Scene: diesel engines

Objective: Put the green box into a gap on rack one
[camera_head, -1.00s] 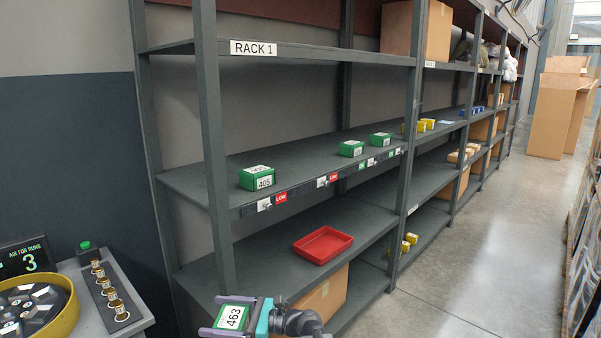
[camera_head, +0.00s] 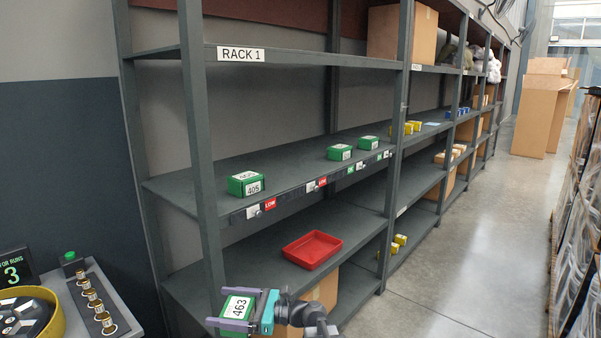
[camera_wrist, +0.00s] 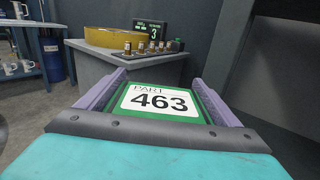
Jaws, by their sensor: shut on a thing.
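My gripper (camera_head: 245,308) is shut on a green box (camera_head: 236,314) with a white label reading 463, low at the front of the rack. In the wrist view the green box (camera_wrist: 155,102) lies between the two purple fingers, label facing the camera. Rack one (camera_head: 190,110) carries a RACK 1 sign on its upper beam. Its middle shelf (camera_head: 290,166) holds three green boxes: one marked 405 (camera_head: 245,184) at the left, and two (camera_head: 340,152) (camera_head: 368,143) farther right. A bare gap lies between the 405 box and the middle one.
Red LOW tags (camera_head: 270,203) and white tags line the shelf's front edge. A red tray (camera_head: 312,249) sits on the lower shelf. The aisle floor (camera_head: 470,240) at right is clear.

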